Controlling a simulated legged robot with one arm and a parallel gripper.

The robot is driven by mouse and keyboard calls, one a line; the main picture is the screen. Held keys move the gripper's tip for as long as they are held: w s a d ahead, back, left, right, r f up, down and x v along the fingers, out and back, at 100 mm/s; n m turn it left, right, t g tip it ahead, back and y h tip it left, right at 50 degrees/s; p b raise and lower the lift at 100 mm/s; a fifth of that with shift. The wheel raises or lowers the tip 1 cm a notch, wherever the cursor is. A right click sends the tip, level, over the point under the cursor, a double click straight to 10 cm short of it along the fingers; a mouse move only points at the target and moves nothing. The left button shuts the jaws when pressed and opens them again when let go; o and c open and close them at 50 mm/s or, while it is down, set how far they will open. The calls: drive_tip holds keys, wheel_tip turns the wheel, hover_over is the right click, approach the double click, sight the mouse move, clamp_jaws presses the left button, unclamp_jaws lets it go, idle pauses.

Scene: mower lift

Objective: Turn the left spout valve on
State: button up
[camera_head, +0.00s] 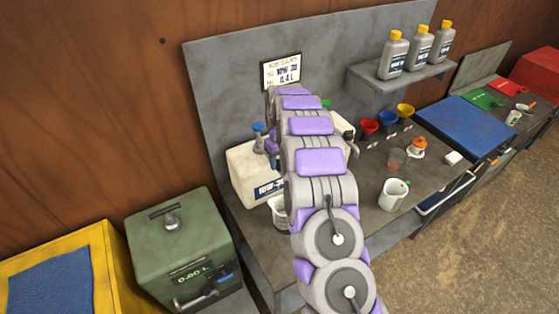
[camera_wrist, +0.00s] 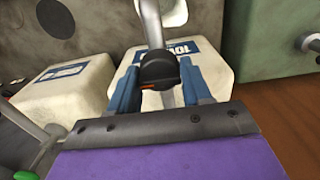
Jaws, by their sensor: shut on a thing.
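The left white jug (camera_head: 250,178) with a blue 10W-30 label stands on the bench beside the green box. It also shows in the wrist view (camera_wrist: 206,75), where the picture looks turned over. Its spout valve has a black knob (camera_wrist: 158,68) with a small orange mark. My gripper (camera_wrist: 158,80) has its blue fingers on both sides of this knob and is shut on it. A second white jug (camera_wrist: 65,88) is on the left in the wrist view. In the head view my arm hides most of the second jug and the knob.
A green box (camera_head: 178,245) reading 0.00 L stands at the left. A white cup (camera_head: 278,213) is below the left jug, partly behind my arm. Bottles (camera_head: 420,47) stand on the shelf.

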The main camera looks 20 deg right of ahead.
drive_tip(key=m+b, duration=0.2)
drive_tip(key=m, duration=0.2)
drive_tip(key=shift+f, duration=0.1)
drive_tip(key=m+b, duration=0.2)
drive_tip(key=m, duration=0.3)
drive_tip(key=m+b, duration=0.1)
drive_tip(key=m, duration=0.4)
drive_tip(key=shift+m+b, duration=0.4)
drive_tip(key=shift+m, duration=1.5)
drive_tip(key=o, duration=1.1)
drive_tip(key=shift+w, duration=0.1)
drive_tip(key=shift+c, duration=0.2)
drive_tip(key=shift+r, duration=0.25)
